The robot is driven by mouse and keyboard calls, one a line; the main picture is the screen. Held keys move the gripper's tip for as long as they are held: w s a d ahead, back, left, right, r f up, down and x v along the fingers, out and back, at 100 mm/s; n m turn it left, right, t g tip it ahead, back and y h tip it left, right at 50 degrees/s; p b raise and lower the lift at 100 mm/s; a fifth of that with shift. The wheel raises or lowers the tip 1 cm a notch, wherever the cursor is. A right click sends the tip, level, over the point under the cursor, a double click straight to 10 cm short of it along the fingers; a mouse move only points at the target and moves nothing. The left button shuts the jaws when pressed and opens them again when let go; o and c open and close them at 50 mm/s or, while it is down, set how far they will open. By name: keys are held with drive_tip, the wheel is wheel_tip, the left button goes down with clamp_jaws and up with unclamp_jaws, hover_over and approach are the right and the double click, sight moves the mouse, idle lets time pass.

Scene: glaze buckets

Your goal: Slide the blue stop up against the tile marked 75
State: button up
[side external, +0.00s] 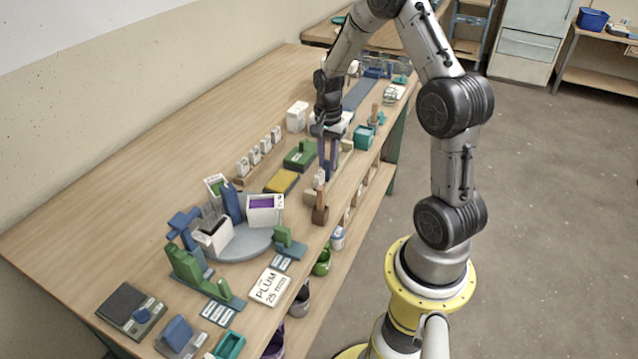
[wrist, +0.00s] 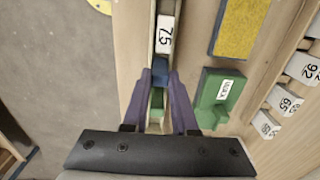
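The blue stop (wrist: 160,70) sits in a narrow wooden channel (wrist: 151,30) in the wrist view. The white tile marked 75 (wrist: 165,34) lies just above it in the same channel. Little or no gap shows between them; I cannot tell whether they touch. My gripper (wrist: 160,77) has its purple fingers on both sides of the stop, with no clear gap beside it. A green piece (wrist: 157,98) shows between the fingers below the stop. In the side external view my gripper (side external: 328,174) points down at the channel, and the stop is hidden.
A green block (wrist: 219,97) and a yellow pad (wrist: 242,27) lie right of the channel in the wrist view, with several numbered white tiles (wrist: 283,100) beyond. In the side external view, a brown wooden piece (side external: 320,208) stands near the channel's front end.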

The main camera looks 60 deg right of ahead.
sight(320, 172)
clamp_jaws()
drive_tip(key=shift+a, duration=2.15)
drive_tip(key=o, duration=0.8)
unclamp_jaws()
drive_tip(key=shift+c, duration=0.2)
drive_tip(key=shift+r, duration=3.55)
